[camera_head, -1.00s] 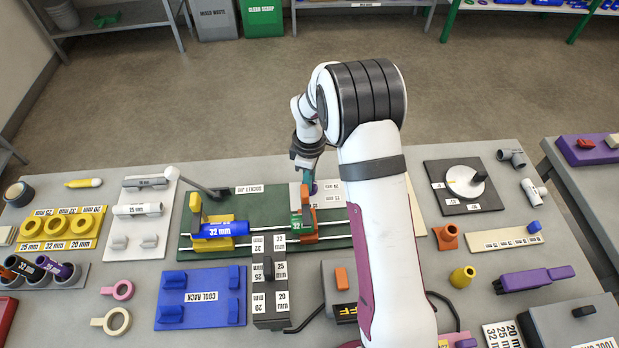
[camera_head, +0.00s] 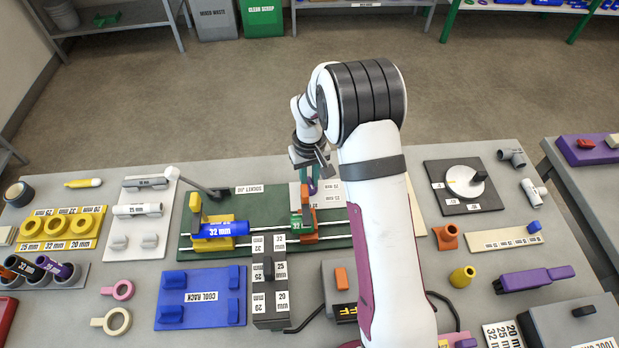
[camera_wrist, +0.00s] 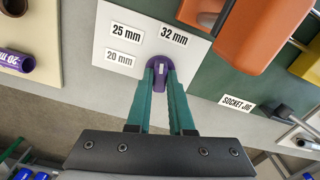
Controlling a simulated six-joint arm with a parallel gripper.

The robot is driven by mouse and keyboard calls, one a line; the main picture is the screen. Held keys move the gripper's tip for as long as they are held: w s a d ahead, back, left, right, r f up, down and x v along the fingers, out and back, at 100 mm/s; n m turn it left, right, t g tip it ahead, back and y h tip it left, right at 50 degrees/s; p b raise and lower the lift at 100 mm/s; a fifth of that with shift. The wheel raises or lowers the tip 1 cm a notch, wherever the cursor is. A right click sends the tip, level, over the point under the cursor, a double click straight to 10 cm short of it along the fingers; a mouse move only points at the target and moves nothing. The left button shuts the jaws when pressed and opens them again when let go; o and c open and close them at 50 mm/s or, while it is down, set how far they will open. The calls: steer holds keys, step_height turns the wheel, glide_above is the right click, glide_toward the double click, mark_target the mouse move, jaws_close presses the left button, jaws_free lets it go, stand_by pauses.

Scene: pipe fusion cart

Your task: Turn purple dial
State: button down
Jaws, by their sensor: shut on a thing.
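The purple dial (camera_wrist: 159,66) sits on a white plate (camera_wrist: 112,55) marked 20 mm, 25 mm and 32 mm. In the wrist view its pale pointer mark faces the top, nearest the 32 mm label (camera_wrist: 173,39). My gripper (camera_wrist: 160,80) has its green fingers shut on the dial, one on each side of its grip. In the head view the dial (camera_head: 314,187) shows only as a small purple bit by the fingers (camera_head: 308,180). My wrist and arm hide part of the plate there.
The green socket jig (camera_head: 262,207) with a blue 32 mm pipe (camera_head: 219,230) and an orange clamp (camera_head: 307,222) is close beside the dial. A white-knobbed lever (camera_head: 171,172) stands farther left.

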mark_target(309, 182)
steer(key=shift+m, duration=1.5)
steer(key=c, duration=0.8)
jaws_free()
step_height(309, 182, up, 16)
steer(key=shift+f, duration=0.1)
